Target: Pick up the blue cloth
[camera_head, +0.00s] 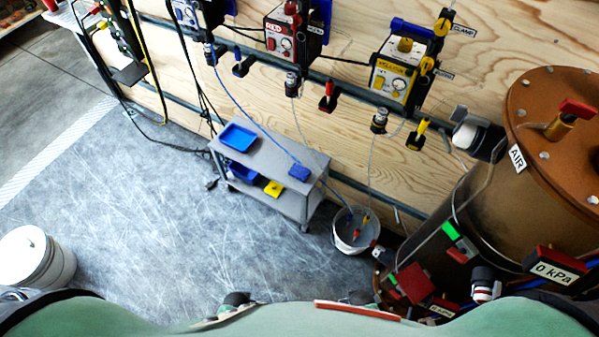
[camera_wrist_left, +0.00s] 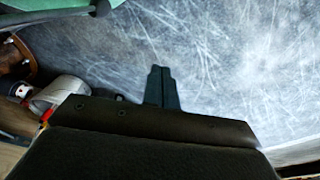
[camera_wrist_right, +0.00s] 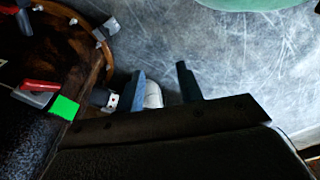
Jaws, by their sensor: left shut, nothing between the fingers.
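A small blue folded piece (camera_head: 299,173), which looks like the blue cloth, lies at the right end of the grey cart's (camera_head: 276,157) top in the head view. Neither wrist view shows it. My left gripper (camera_wrist_left: 161,70) has its fingers together and empty, over bare floor in the left wrist view. My right gripper (camera_wrist_right: 160,70) has its fingers apart with nothing held, and a white object shows in the background between them. Neither gripper can be made out in the head view, so both are away from the cloth.
A blue tray (camera_head: 238,139) sits at the cart top's left end. A yellow item (camera_head: 273,188) is on its lower shelf. A white bucket (camera_head: 356,230) stands right of the cart. A large brown tank (camera_head: 480,210) fills the right. Floor before the cart is clear.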

